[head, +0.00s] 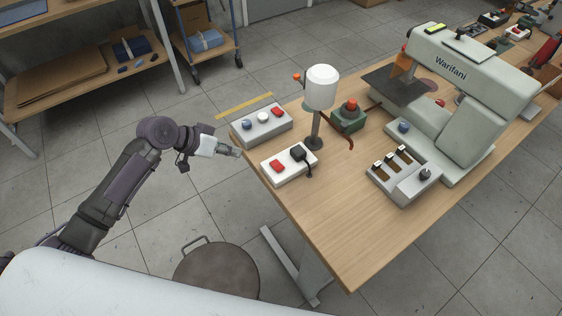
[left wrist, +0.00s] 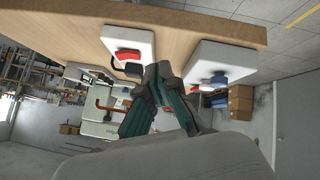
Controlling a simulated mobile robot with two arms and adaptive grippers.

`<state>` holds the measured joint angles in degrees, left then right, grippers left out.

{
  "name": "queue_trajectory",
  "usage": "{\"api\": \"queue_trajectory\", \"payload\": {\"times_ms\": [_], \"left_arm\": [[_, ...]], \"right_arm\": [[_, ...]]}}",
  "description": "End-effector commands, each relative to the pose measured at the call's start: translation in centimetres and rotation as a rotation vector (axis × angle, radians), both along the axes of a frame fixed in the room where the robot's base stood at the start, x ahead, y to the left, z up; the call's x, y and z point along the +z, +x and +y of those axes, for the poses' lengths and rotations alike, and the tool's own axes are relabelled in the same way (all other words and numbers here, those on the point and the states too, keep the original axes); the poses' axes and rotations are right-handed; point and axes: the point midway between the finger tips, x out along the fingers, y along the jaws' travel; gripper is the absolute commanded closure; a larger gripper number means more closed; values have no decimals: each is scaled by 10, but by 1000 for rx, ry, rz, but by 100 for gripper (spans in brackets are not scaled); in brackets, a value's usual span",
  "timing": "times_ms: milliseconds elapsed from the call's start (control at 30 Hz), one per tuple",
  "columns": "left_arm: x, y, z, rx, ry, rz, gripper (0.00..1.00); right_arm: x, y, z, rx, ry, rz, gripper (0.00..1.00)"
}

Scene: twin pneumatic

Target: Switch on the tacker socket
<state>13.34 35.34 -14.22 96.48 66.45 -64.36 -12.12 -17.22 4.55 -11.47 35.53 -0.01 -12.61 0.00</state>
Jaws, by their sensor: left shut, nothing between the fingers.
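Two white socket boxes sit at the table's left end. The near box (head: 279,176) has a red switch (head: 277,166) and a black plug (head: 299,153). The far box (head: 250,135) has a blue piece (head: 247,124), a white round piece and a red switch (head: 277,112). I cannot tell which is the tacker socket. My left gripper (head: 239,153) is shut and empty, just off the table's left edge beside the boxes. In the left wrist view its fingers (left wrist: 159,70) point between the near box (left wrist: 142,42) and the far box (left wrist: 236,59). My right gripper is not in view.
A white-topped lamp-like post (head: 316,128) stands right behind the near box. A green block with a red button (head: 349,116) is beside it. A large Warifani machine (head: 480,85) fills the table's middle.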

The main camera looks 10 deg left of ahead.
Motion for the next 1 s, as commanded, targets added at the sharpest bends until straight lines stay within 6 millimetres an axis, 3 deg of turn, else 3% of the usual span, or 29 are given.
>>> {"api": "queue_trajectory", "payload": {"times_ms": [33,100,200,300,667,1000], "left_arm": [[22,-3,-8,-58,-7,-23,100],[45,-11,-17,-128,-18,-38,100],[65,-20,-26,-190,-25,-51,100],[72,-25,-29,-214,-27,-53,100],[71,-23,-31,-214,-30,-52,100],[36,-5,-69,-214,-34,-51,100]], "right_arm": [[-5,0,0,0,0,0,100],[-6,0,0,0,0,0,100],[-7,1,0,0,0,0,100],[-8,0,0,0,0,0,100],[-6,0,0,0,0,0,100],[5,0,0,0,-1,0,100]]}}
